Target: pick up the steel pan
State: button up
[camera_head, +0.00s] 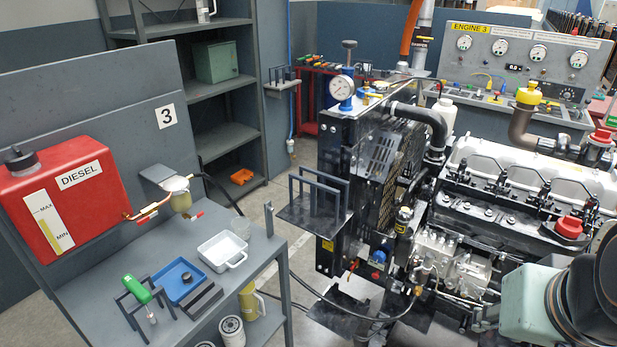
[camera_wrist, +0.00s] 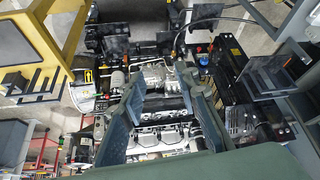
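A pale, shallow rectangular pan (camera_head: 222,251) with a small handle rests on the grey bench at the left in the head view. It looks like the steel pan. It lies right of a blue tray (camera_head: 180,281). I cannot make the pan out in the wrist view. My gripper (camera_wrist: 162,84) shows in the wrist view with its two fingers apart and nothing between them. It hangs over the engine (camera_wrist: 155,135), away from the bench. In the head view only part of my arm shows at the lower right; the gripper is out of frame.
The engine (camera_head: 500,205) fills the right side. Floor shows between bench and engine.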

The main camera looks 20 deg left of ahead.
aim_at(221, 253)
jog(key=u, duration=1.65)
jog(key=i+z, duration=0.1)
